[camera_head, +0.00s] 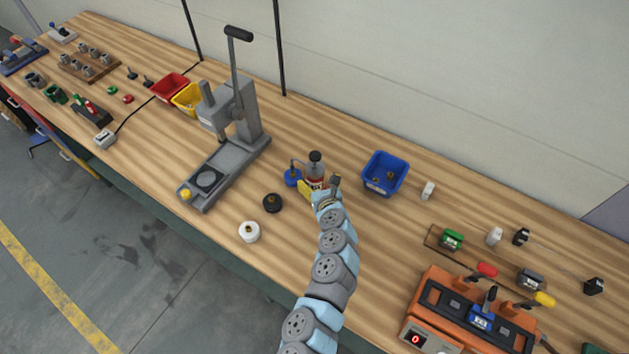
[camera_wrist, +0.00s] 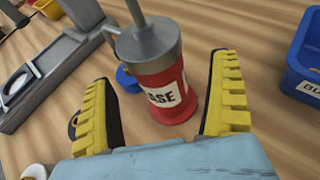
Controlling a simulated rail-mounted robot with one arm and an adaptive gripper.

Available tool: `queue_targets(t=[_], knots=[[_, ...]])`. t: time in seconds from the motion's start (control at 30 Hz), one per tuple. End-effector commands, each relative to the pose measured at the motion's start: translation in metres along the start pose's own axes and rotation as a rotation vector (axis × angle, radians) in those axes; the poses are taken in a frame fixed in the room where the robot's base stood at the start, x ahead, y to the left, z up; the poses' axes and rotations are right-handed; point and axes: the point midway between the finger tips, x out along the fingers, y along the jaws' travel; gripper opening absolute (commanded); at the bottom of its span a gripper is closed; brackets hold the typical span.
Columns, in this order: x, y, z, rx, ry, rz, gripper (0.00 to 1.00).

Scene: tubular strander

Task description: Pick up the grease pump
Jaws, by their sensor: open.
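The grease pump stands upright on the wooden bench. It has a red body with a white label and a grey metal top with a thin rod. In the wrist view the grease pump (camera_wrist: 168,85) is in the middle, between and just beyond the yellow-padded fingers. In the head view the grease pump (camera_head: 315,166) is partly hidden by my gripper (camera_head: 320,187). My gripper (camera_wrist: 162,105) is open, one finger on each side of the pump, with visible gaps and nothing held.
A blue round piece (camera_head: 293,177) lies just left of the pump. A black ring (camera_head: 272,203) and a white ring (camera_head: 249,232) lie nearer the front edge. A grey lever press (camera_head: 225,150) stands to the left and a blue bin (camera_head: 385,173) to the right.

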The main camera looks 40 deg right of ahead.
Motion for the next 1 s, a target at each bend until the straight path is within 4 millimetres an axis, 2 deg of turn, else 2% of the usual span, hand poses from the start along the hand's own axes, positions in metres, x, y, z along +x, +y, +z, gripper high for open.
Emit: queue_targets(t=[0.6,0.9,0.93,1.0], knots=[[0.043,0.004,-0.008,0.0,0.003,0.002,0.91],[0.045,0.004,-0.008,0.0,0.003,0.001,0.91],[0.045,0.004,-0.008,0.0,0.003,0.001,0.86],[0.045,0.004,-0.008,0.0,0.003,0.001,0.66]])
